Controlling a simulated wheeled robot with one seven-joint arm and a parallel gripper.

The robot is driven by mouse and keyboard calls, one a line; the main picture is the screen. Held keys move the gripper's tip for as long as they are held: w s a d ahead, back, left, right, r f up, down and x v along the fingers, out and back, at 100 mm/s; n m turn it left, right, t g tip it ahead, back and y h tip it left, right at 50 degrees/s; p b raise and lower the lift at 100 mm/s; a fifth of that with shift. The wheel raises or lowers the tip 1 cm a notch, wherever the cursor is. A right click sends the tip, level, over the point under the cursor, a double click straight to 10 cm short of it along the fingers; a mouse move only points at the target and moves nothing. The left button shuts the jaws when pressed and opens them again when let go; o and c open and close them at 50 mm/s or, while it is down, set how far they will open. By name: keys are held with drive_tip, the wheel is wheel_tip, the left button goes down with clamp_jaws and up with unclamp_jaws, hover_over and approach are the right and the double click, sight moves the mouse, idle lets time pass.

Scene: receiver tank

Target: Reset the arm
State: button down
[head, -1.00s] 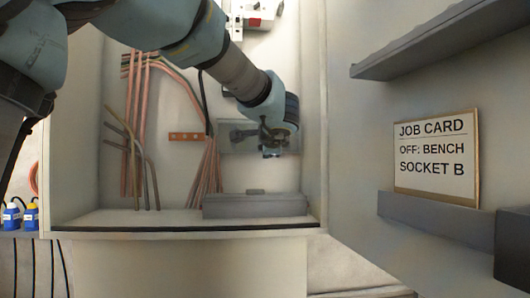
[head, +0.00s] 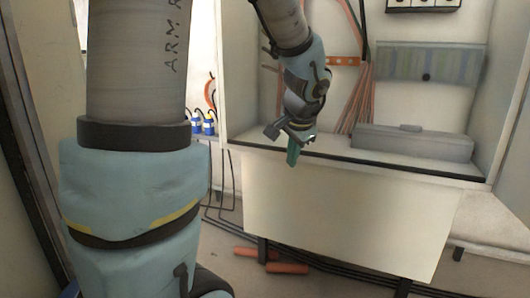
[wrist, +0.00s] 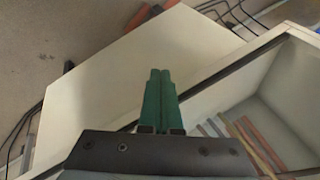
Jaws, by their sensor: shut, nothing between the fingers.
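My gripper (head: 293,150) hangs at the end of my arm, in front of the open cabinet's lower front edge in the head view. Its fingers point down. In the wrist view my gripper's two green fingers (wrist: 159,85) lie side by side, shut, with nothing held between them. Behind them in the wrist view are the cabinet's pale front panel (wrist: 130,60) and its dark edge strip. My arm's upper links fill the left of the head view.
The cabinet (head: 340,200) holds a long grey box (head: 412,145), a greenish panel (head: 430,62) and copper-coloured pipes (head: 362,100). Orange-red cylinders (head: 287,268) and black cables lie on the floor below.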

drive_tip(key=s+a+f+n+g+p, duration=0.35)
drive_tip(key=s+a+n+p, duration=0.25)
drive_tip(key=s+a+n, duration=0.55)
wheel_tip(320, 180, up, 38)
drive_tip(key=a+m+p, duration=0.2)
drive_tip(key=p, duration=3.5)
drive_tip(key=shift+s+g+h, duration=0.15)
drive_tip(key=shift+g+h, duration=0.2)
drive_tip(key=shift+h, duration=0.05)
drive_tip(key=shift+f, duration=0.15)
